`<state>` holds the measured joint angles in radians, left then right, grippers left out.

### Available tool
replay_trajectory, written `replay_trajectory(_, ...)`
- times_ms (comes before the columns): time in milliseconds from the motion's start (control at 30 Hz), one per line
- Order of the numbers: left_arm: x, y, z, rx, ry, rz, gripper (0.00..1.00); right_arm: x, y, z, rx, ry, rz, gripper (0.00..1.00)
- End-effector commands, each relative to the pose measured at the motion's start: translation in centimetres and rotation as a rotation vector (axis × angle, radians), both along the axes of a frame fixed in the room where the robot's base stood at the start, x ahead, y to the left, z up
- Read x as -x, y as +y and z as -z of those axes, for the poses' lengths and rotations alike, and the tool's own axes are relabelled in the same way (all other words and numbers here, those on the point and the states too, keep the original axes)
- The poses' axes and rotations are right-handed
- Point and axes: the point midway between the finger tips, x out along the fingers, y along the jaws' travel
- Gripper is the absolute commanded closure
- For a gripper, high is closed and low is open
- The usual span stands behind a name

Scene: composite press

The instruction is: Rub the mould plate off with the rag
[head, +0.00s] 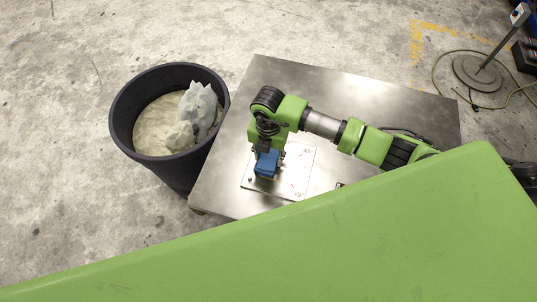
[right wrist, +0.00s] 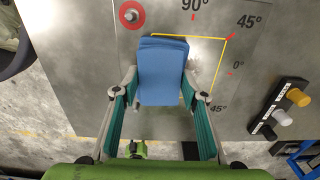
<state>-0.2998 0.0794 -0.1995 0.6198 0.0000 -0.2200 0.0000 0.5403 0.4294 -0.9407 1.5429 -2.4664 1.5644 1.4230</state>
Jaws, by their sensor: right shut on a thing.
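The mould plate (head: 297,180) is a pale, flat metal plate lying on the steel table, with small marks or holes near its edges. The rag (head: 266,164) is a blue folded pad over the plate's upper left part. My right gripper (head: 268,150) is shut on the rag from above. In the right wrist view the rag (right wrist: 163,72) sits between the two fingers of the gripper (right wrist: 160,82). I cannot tell whether the rag touches the plate. The plate under the rag is hidden. My left gripper is not in view.
The steel table (head: 345,90) is clear behind the arm. A dark bin (head: 168,175) with pale crumpled material stands left of it. The wrist view shows angle markings (right wrist: 193,5), a red ring (right wrist: 131,15) and a dark box with knobs (right wrist: 275,108). A round-based stand (head: 478,72) is far right.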

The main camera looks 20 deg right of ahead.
Motion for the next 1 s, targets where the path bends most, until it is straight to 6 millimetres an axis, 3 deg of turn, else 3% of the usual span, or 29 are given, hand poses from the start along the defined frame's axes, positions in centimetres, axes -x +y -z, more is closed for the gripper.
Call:
replay_trajectory(567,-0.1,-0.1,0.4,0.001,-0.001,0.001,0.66,0.0,-0.1,0.6,0.001,0.001,0.000,0.85)
replay_trajectory(1000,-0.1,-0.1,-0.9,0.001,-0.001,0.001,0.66,1.5,-2.2,0.4,0.001,0.001,0.000,0.85)
